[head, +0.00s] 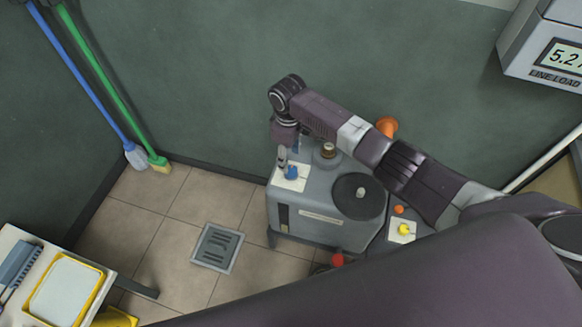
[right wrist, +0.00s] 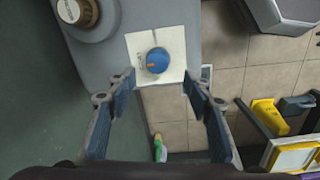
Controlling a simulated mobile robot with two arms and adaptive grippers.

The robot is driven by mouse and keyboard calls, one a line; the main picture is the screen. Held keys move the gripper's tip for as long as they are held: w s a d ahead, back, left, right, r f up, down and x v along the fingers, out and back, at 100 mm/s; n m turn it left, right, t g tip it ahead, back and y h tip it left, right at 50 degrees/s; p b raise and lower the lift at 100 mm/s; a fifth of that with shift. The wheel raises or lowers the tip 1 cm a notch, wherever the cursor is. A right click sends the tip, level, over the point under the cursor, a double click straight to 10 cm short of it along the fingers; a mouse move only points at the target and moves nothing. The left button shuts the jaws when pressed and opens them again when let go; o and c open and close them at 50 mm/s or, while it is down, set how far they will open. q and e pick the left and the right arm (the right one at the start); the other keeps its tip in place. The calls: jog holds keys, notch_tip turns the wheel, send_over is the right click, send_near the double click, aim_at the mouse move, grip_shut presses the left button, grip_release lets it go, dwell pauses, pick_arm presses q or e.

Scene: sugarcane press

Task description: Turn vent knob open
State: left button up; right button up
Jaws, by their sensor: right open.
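A blue knob (head: 291,172) with an orange pointer mark sits on a white square plate (head: 283,184) on top of the grey machine (head: 325,215). The right wrist view shows the blue knob (right wrist: 157,60) and its plate (right wrist: 172,41) up close; the print on the plate is too small to read. My right gripper (head: 284,158) is above the plate, beside the knob in the head view. In the right wrist view its open fingers (right wrist: 158,82) stand apart on either side of the plate's lower edge, with nothing between them gripped. My left gripper is not in view.
A yellow knob (head: 404,230) on another plate, an orange button (head: 398,209) and a dark round disc (head: 352,197) are to the right. A brown-capped neck (head: 328,151) stands close behind the blue knob. The floor around the drain (head: 217,248) is clear.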

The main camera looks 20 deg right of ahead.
aim_at(291, 170)
jog(key=shift+w+d+f, duration=0.15)
jog(key=shift+d, duration=0.05)
jog(key=shift+w+d+f+b, duration=0.1)
jog(key=shift+f+b, duration=0.55)
jog(key=shift+f, duration=2.95)
jog(key=shift+c, duration=0.6)
jog(key=c, duration=1)
jog(key=shift+c, duration=0.2)
